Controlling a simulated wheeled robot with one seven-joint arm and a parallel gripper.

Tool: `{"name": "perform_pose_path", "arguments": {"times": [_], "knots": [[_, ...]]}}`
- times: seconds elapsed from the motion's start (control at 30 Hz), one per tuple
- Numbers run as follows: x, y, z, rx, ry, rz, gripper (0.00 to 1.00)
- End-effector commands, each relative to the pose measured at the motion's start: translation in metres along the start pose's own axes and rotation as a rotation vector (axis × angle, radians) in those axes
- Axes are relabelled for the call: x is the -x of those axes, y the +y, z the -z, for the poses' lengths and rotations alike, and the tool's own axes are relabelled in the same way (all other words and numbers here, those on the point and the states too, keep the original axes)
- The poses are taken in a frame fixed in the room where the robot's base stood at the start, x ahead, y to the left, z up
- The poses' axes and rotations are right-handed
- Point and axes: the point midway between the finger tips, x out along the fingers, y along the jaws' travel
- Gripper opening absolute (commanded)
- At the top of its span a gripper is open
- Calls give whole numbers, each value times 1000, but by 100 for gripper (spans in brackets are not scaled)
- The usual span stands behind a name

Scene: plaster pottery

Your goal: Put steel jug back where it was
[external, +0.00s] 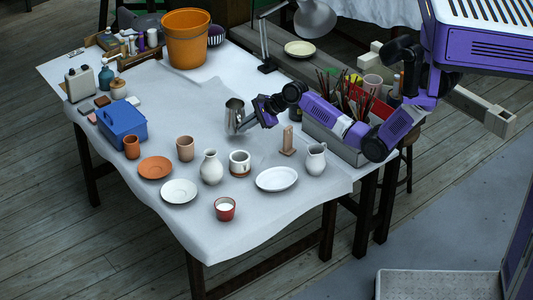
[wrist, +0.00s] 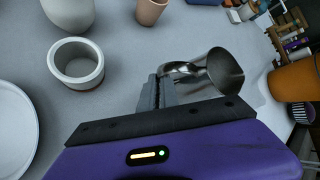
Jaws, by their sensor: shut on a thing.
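The steel jug (external: 233,114) is a shiny metal vessel near the middle of the white-covered table (external: 255,215). My gripper (external: 256,118) reaches it from the right and is shut on its handle. In the wrist view the jug (wrist: 222,72) lies just beyond the fingers, its dark open mouth turned to the right. My gripper (wrist: 160,90) shows there with its fingers together at the handle. In the external view the jug looks roughly upright with a faint shadow below it. I cannot tell for sure whether its base touches the cloth.
A white mug (external: 240,163), a white vase (external: 211,167) and a terracotta cup (external: 185,148) stand in front of the jug. An orange bucket (external: 187,45) stands behind. A brush-filled tray (external: 335,140) is at right. Cloth left of the jug is clear.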

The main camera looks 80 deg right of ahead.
Motion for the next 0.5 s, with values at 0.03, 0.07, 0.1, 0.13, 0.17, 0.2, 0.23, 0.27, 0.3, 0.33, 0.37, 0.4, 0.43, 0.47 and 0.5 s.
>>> {"name": "perform_pose_path", "arguments": {"times": [0.03,0.07,0.1,0.13,0.17,0.2,0.23,0.27,0.3,0.33,0.37,0.4,0.43,0.47,0.5], "knots": [[-1,0,0,1,-2,4,0],[-2,0,1,0,-2,4,0],[-4,2,3,0,-1,4,0],[-7,5,5,-1,-1,3,0],[-10,7,8,-1,0,2,0],[-14,10,11,-1,0,2,0],[-17,13,13,0,0,1,0],[-20,16,15,0,0,1,0],[-24,18,17,1,0,2,0],[-26,20,19,1,0,2,0],[-27,21,20,1,0,2,0],[-29,22,22,0,-1,4,0],[-30,22,22,0,-1,4,0],[-30,23,22,0,-1,4,0],[-30,23,22,0,-1,5,0]]}}
